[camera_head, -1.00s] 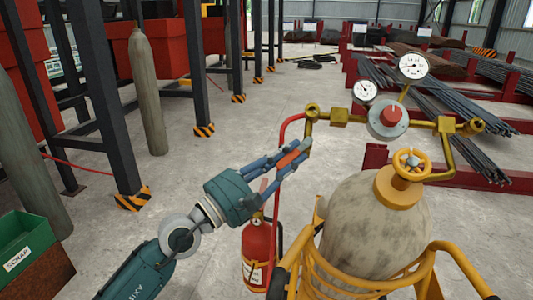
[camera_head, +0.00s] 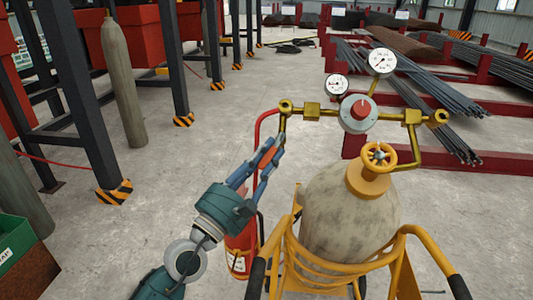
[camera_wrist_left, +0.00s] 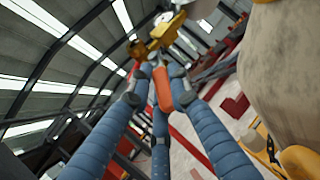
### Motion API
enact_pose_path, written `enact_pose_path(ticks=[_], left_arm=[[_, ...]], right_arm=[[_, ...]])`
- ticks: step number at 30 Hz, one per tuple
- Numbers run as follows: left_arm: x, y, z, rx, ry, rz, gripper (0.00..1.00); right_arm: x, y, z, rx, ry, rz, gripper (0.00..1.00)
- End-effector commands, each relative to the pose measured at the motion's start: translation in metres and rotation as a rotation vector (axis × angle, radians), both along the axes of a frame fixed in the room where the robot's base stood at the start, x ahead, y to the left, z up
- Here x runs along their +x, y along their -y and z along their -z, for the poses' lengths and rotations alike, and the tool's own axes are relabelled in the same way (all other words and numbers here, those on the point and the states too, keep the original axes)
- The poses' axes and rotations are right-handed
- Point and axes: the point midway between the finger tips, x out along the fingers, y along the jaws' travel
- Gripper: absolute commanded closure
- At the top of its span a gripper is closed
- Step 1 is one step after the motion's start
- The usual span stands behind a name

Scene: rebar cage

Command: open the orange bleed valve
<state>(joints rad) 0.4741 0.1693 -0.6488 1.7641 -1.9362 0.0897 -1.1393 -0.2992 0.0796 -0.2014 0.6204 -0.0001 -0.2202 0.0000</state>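The orange bleed valve handle (camera_head: 267,157) hangs below the left end of the brass manifold (camera_head: 312,113). It also shows in the left wrist view (camera_wrist_left: 163,88), under a brass fitting (camera_wrist_left: 160,35). My left gripper (camera_head: 268,152) has its blue fingers around this handle. In the left wrist view its fingertips (camera_wrist_left: 160,80) close in on both sides of the handle, with a third finger behind. The exact contact is partly hidden. My right gripper is out of view.
A gas cylinder (camera_head: 345,215) with a yellow-orange handwheel (camera_head: 379,157) stands in a yellow cart (camera_head: 345,268). A regulator (camera_head: 359,113) and two gauges sit above. A red extinguisher (camera_head: 240,250) stands close to my left gripper.

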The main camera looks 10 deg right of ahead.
Motion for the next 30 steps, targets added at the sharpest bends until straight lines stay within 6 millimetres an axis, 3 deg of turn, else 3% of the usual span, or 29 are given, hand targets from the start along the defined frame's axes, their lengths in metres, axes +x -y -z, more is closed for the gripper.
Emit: enact_pose_path(ticks=[1,3,16,30], left_arm=[[-0.001,0.004,0.011,0.017,-0.013,0.009,0.74],[-0.001,0.004,0.01,0.016,-0.013,0.009,0.67],[-0.003,-0.001,0.006,0.008,-0.005,0.004,0.67],[-0.053,-0.054,0.036,0.017,-0.004,0.005,0.67]], right_arm=[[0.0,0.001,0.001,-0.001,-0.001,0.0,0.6],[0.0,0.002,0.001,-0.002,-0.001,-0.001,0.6],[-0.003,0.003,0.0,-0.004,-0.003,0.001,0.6],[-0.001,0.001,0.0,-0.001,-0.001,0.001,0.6]])
